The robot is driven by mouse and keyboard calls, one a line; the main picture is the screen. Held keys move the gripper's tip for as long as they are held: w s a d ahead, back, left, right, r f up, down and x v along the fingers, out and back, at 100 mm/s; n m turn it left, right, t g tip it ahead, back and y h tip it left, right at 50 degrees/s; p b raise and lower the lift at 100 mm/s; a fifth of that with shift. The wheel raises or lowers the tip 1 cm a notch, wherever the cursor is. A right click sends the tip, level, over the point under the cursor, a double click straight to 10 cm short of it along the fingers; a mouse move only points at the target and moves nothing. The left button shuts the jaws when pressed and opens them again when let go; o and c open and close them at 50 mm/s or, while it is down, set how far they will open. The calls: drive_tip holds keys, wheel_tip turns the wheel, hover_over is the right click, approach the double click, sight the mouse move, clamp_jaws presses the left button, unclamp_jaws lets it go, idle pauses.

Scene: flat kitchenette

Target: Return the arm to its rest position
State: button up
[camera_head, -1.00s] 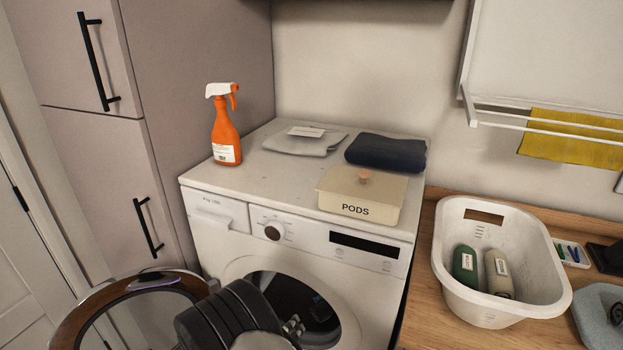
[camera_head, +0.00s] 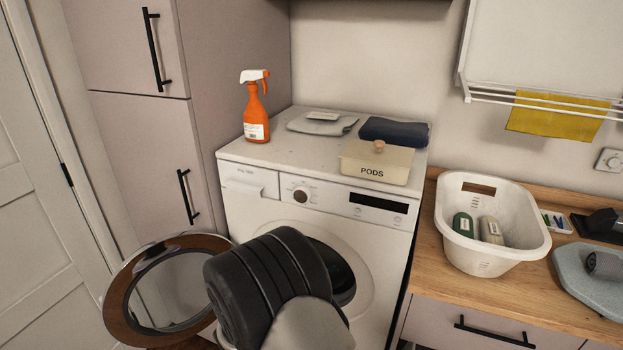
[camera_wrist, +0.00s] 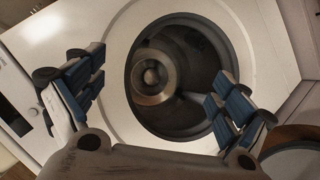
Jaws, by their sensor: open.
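My gripper (camera_wrist: 150,100) is open and empty in the wrist view, its two blue-padded fingers wide apart in front of the washing machine's round opening. In the head view my dark arm links stand in front of the washing machine (camera_head: 265,215) and cover part of the opening; the gripper's fingers are hidden there. The washer door (camera_head: 118,290) hangs open to the left. The drum opening also shows in the wrist view (camera_wrist: 200,120), with a round metal part inside it. I see no cloth in the drum.
On the washer stand an orange spray bottle (camera_head: 256,115), a grey cloth (camera_head: 310,126), a dark folded cloth (camera_head: 395,132) and a PODS box (camera_head: 360,168). A white basket (camera_head: 480,260) with two bottles stands on the wooden counter (camera_head: 425,275) at right. A drying rack with a yellow cloth (camera_head: 555,118) hangs above.

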drive_tip(key=s+d+r+m+g, duration=0.2)
drive_tip(key=s+d+r+g, duration=0.1)
drive_tip(key=s+d+r, duration=0.45)
drive_tip(key=s+d+r+m+g, duration=0.1)
drive_tip(key=s+d+r+g, duration=0.3)
drive_tip(key=d+r, duration=0.55)
drive_tip(key=s+a+r+t+y, duration=0.1)
drive_tip(key=s+r+y, duration=0.2)
drive_tip(key=s, duration=0.7)
drive_tip(key=s+a+r+t+y, duration=0.1)
drive_tip(key=s+r+y, duration=0.3)
drive_tip(key=s, duration=0.6)
drive_tip(key=shift+c, duration=0.5)
